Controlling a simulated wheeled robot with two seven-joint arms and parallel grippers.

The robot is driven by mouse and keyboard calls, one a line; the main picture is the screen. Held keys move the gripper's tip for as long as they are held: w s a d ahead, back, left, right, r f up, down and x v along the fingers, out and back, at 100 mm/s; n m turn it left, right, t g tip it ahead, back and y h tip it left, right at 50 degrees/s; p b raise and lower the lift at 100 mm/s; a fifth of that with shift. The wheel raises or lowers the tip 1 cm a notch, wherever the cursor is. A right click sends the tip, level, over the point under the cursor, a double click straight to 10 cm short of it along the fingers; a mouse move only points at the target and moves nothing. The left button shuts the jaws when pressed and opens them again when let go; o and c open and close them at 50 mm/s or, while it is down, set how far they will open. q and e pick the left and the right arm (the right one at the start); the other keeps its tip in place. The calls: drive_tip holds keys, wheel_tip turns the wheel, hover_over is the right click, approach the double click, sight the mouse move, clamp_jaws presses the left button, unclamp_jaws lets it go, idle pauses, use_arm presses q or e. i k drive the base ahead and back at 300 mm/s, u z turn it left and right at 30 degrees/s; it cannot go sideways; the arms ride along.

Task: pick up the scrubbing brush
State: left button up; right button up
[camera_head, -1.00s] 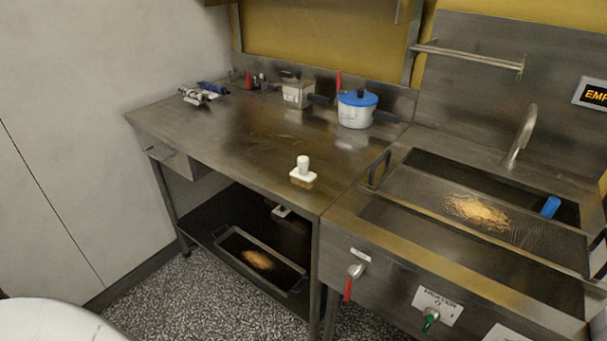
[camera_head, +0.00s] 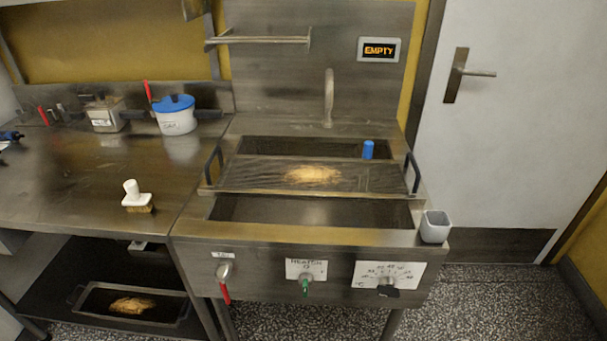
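The scrubbing brush (camera_head: 137,198) stands on the steel table near its front right edge. It has a white upright knob handle on a white block, with tan bristles facing down. Nothing touches it.
A pot with a blue lid (camera_head: 175,115) and a steel container (camera_head: 103,113) stand at the back of the table (camera_head: 60,185). To the right is a sink unit with a mesh tray (camera_head: 250,176) bearing a brown crumbly heap. A grey cup (camera_head: 435,227) sits at its right corner.

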sight(134, 202)
drive_tip(key=k, duration=0.5)
drive_tip(key=u, duration=2.2)
drive_tip(key=i, duration=1.55)
drive_tip(key=z, duration=1.4)
